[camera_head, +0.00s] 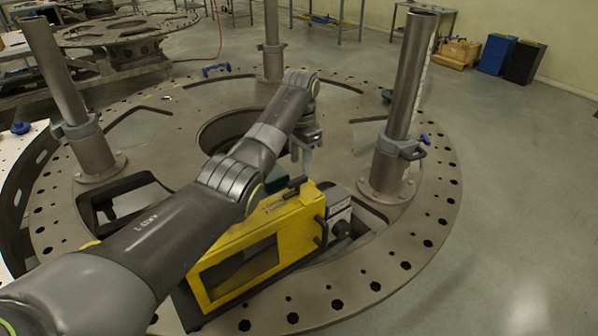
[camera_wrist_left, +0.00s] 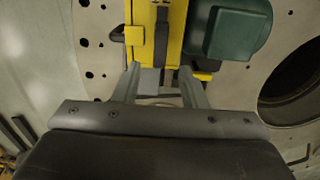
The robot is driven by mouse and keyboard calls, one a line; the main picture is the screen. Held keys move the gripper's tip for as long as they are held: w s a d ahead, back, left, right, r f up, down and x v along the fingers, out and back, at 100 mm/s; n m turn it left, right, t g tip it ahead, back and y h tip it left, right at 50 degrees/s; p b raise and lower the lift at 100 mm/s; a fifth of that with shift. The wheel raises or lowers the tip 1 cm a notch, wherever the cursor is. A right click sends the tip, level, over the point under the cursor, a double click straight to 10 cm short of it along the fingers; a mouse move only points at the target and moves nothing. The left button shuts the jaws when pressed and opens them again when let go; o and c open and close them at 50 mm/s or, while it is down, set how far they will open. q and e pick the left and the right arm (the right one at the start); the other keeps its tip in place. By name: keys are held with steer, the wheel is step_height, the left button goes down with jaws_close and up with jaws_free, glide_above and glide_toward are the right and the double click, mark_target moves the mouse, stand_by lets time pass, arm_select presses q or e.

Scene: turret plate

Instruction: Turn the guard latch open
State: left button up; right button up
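A yellow guard housing (camera_head: 262,245) with a rectangular opening sits on the round steel turret plate (camera_head: 445,205). Dark handle-like parts show at its upper edge and right side; I cannot tell for certain which one is the guard latch. My left gripper (camera_head: 306,150) points down above the plate, just behind the housing's upper end. In the left wrist view, its two fingers (camera_wrist_left: 160,75) are apart, with yellow housing parts (camera_wrist_left: 175,30) and a dark strip (camera_wrist_left: 162,28) beyond them. I see nothing held, and contact is unclear. My right gripper is not in view.
A dark green motor-like block (camera_wrist_left: 228,30) stands beside the housing. Steel posts (camera_head: 408,85) with clamps rise from the plate at left, back and right. The plate has a large central hole (camera_head: 222,130) and cutouts. Floor is clear at right.

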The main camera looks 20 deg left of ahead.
mark_target(300, 178)
arm_select(q)
step_height(300, 178, up, 12)
steer(key=shift+r, duration=0.15)
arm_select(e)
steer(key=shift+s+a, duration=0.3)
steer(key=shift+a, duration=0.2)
arm_select(q)
steer(key=shift+s, duration=0.1)
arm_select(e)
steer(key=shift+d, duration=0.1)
